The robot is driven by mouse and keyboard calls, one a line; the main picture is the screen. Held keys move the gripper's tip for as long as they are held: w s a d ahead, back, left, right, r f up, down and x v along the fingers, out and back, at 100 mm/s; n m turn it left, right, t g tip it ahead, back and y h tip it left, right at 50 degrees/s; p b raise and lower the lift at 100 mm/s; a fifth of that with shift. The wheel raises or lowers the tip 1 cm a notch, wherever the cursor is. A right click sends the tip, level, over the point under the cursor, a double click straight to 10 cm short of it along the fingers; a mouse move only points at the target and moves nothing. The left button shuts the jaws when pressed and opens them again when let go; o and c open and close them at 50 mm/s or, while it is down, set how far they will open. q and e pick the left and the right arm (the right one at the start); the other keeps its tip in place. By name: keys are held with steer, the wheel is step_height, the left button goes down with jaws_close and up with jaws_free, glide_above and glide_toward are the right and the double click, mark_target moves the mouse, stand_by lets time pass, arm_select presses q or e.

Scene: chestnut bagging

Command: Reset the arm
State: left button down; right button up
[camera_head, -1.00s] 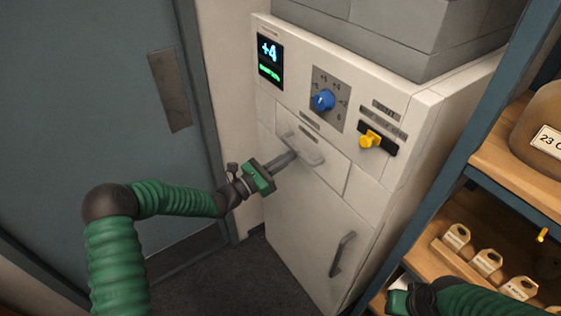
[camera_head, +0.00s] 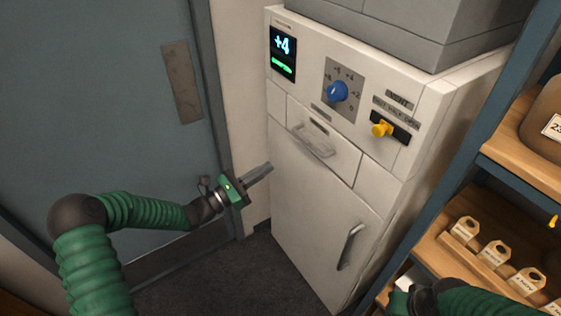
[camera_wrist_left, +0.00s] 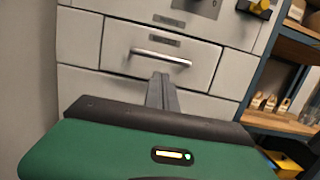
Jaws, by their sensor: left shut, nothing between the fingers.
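My left gripper (camera_head: 258,174) is shut and empty. Its fingers point toward the white cabinet and stand clear of the drawer handle (camera_head: 312,142). In the left wrist view the shut fingers (camera_wrist_left: 162,92) show below the drawer handle (camera_wrist_left: 160,58), with the drawer front (camera_wrist_left: 115,57) behind. My right arm's gripper (camera_head: 398,300) shows only in part at the bottom edge of the head view, and its fingertips cannot be made out.
The white cabinet (camera_head: 310,215) has a display (camera_head: 283,53), a blue knob (camera_head: 337,91), a yellow lever (camera_head: 382,129) and a lower door handle (camera_head: 350,246). A grey door (camera_head: 90,90) is at left.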

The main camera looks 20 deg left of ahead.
arm_select(q)
steer(key=s+d+f+m+g, duration=0.8)
steer(key=s+d+m+g, duration=0.35)
steer(key=s, duration=0.25)
steer(key=s+a+f+m+g+y, duration=0.2)
steer(key=s+m+y, duration=0.2)
steer(key=s, duration=0.2)
steer(key=s+a+f+m+g+y, duration=0.2)
steer(key=s+m+g+y, duration=0.1)
steer(key=s+m+y, duration=0.15)
steer(key=s+a+r+m+t+y, duration=0.2)
steer(key=a+r+m+t+y, duration=0.1)
steer(key=m, duration=0.5)
steer(key=shift+s+a+r+t+y, duration=0.15)
steer(key=shift+a+r+t+y, duration=0.25)
steer(key=shift+a+y, duration=0.6)
